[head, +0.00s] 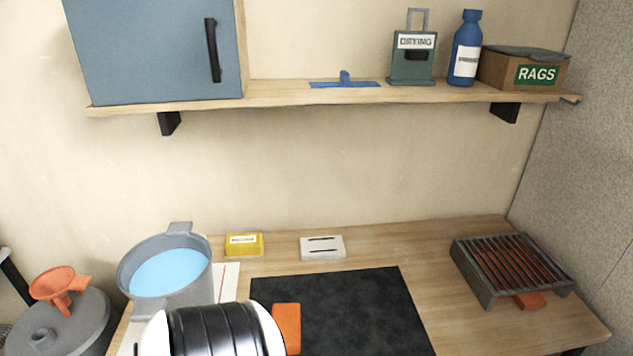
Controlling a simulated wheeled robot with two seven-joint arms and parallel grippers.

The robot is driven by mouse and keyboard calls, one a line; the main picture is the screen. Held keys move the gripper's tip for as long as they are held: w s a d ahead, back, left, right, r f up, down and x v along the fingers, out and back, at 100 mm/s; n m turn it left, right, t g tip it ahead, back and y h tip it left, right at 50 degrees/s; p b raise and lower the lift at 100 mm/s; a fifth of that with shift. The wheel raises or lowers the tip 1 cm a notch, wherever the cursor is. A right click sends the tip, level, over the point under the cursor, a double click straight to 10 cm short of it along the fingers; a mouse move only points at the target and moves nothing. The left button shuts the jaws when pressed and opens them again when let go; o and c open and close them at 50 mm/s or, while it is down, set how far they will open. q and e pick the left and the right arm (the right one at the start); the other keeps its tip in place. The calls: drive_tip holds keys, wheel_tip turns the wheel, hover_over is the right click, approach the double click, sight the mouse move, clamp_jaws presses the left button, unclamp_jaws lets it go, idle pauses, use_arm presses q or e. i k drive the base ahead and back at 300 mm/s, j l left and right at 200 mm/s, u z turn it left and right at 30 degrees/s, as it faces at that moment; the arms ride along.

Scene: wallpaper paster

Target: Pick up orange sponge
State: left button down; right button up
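An orange block that looks like the orange sponge (288,327) shows at the left side of the black mat (350,305), near the bottom of the head view. A white and black link of my arm stands just left of it and may hide part of it. I cannot tell whether anything touches it. Neither of my grippers can be made out in this view.
A grey pot of blue liquid (168,275) stands left on the wooden counter (450,300). A yellow box (244,245) and a white block (322,248) lie behind the mat. A slatted grey rack (510,268) stands right. A shelf (300,97) hangs above.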

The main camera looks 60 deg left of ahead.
sight(287, 315)
drive_tip(key=u, duration=2.2)
